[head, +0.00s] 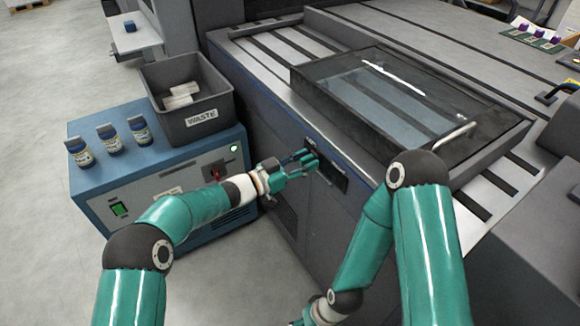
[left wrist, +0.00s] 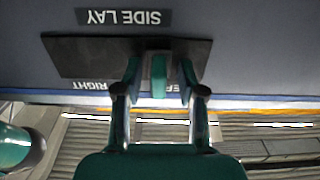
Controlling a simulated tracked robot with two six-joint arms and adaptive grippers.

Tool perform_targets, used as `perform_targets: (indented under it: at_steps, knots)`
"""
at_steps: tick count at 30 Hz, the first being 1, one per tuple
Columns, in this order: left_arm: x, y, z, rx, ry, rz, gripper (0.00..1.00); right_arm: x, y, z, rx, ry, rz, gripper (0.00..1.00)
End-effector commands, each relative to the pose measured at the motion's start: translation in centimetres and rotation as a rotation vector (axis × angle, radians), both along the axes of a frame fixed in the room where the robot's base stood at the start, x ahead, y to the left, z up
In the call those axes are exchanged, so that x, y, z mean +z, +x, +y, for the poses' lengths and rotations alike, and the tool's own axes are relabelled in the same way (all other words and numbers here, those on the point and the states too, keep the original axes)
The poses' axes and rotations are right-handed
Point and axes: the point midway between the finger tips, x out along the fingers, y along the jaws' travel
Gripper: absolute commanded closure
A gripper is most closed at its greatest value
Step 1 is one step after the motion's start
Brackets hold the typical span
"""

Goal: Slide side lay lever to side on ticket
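The side lay lever (left wrist: 158,78) appears as a green grip on a dark block, standing out from a black plate (left wrist: 85,60) on the press side. The plate also shows in the head view (head: 336,179). An upside-down "SIDE LAY" label (left wrist: 124,17) and a "RIGHT" mark (left wrist: 90,85) show in the left wrist view; another mark is partly hidden. My left gripper (left wrist: 160,75) is open, a finger on each side of the lever with small gaps; it is at the plate in the head view (head: 308,160). My right gripper (head: 303,321) is mostly cut off below. No ticket shows.
A blue cabinet (head: 165,185) stands left of the press, with several small bottles (head: 110,138) and a grey WASTE bin (head: 190,100) on it. A framed glass cover (head: 390,95) lies on the press top. Grey floor is clear at left.

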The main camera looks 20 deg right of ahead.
Motion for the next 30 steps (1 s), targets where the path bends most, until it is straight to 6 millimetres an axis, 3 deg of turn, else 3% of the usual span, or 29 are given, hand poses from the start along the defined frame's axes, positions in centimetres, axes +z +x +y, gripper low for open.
perform_targets:
  at_steps: [5,18,24,30]
  knots:
    - [0.1,-0.3,1.6,0.002,0.000,0.002,0.60,0.0,0.0,0.0,0.000,0.000,0.000,0.36]
    - [0.0,-2.4,9.7,0.007,0.000,0.002,0.60,0.0,0.0,0.0,0.000,0.000,0.000,0.36]
    - [-0.1,-3.0,11.5,0.005,0.000,0.000,0.60,0.0,0.0,0.0,0.000,0.000,0.000,0.36]
    - [-0.1,-3.1,11.7,0.004,0.000,0.000,0.60,0.0,0.0,0.0,0.000,0.000,0.000,0.36]
